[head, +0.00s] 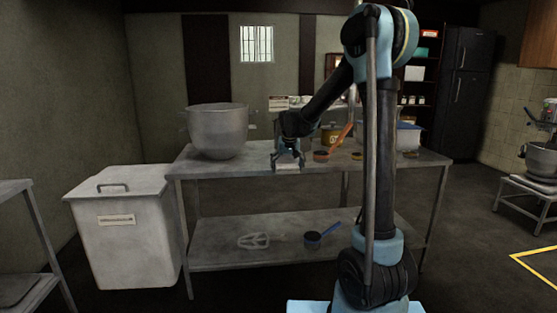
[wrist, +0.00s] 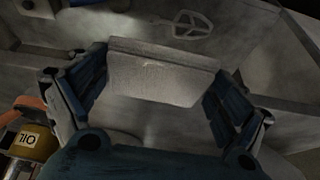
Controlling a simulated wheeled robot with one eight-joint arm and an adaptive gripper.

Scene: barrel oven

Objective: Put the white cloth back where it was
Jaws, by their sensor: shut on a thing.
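The white cloth (wrist: 160,72) shows as a folded pale block between the fingers of my gripper (wrist: 155,78) in the wrist view. The fingers are closed on its two ends. In the head view my gripper (head: 288,158) points down at the front edge of the steel table (head: 215,172), left of the table's middle. The cloth (head: 288,167) is a small pale patch just under the fingers. I cannot tell whether it touches the tabletop.
A large steel pot (head: 218,132) stands left on the table. Small tubs, including an orange one (head: 321,156), and an oil tin (wrist: 30,140) are nearby. A lidded white bin (head: 125,225) stands left. A beater (head: 254,241) and blue-handled pan (head: 313,239) lie on the lower shelf.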

